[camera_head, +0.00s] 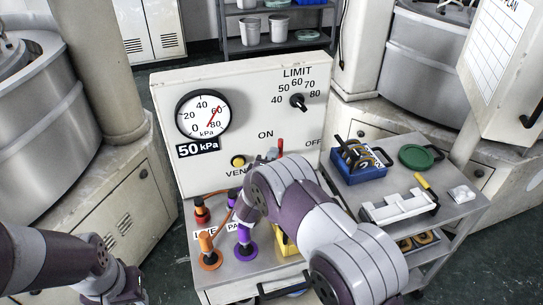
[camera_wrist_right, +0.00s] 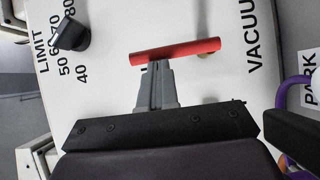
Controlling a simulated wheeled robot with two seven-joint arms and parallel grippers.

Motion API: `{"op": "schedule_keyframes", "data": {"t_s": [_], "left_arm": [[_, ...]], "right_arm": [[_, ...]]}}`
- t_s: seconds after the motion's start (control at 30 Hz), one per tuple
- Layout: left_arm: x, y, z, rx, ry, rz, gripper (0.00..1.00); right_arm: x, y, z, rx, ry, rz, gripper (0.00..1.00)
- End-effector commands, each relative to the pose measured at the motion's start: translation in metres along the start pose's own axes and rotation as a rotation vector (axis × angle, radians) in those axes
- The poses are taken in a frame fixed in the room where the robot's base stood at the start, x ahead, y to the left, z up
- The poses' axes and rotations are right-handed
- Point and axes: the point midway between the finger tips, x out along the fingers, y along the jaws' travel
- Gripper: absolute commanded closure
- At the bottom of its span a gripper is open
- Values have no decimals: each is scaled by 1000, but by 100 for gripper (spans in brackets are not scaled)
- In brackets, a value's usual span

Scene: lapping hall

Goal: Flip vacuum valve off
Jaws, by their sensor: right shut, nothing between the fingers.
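The red valve lever (camera_head: 280,147) stands on the lower right of the white vacuum panel (camera_head: 170,105), between the ON and OFF labels. In the right wrist view the lever (camera_wrist_right: 185,50) lies across the tips of my right gripper (camera_wrist_right: 156,68). The fingers are closed together with nothing between them; whether they touch the lever I cannot tell. In the head view my right gripper (camera_head: 271,155) is at the panel just left of the lever, mostly hidden by my arm. Of my left arm only links show at lower left; its gripper is out of view.
The panel carries a gauge (camera_head: 203,113), a black limit knob (camera_head: 298,101) and a yellow vent button (camera_head: 238,161). At right, a cart holds a blue bin (camera_head: 359,170) and a green disc (camera_head: 416,157).

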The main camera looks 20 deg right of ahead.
Motion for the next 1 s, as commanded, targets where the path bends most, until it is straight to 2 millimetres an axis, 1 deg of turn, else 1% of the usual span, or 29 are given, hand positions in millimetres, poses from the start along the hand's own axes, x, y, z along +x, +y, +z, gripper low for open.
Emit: {"op": "schedule_keyframes", "data": {"t_s": [0.57,0.77,1.0], "left_arm": [[-13,0,-2,0,0,0,63],[-24,0,-3,0,0,0,63],[-34,0,-4,0,0,0,63]], "right_arm": [[5,7,7,106,-2,-70,100],[10,12,16,218,-3,-144,100],[20,12,29,408,-4,-269,100]]}}
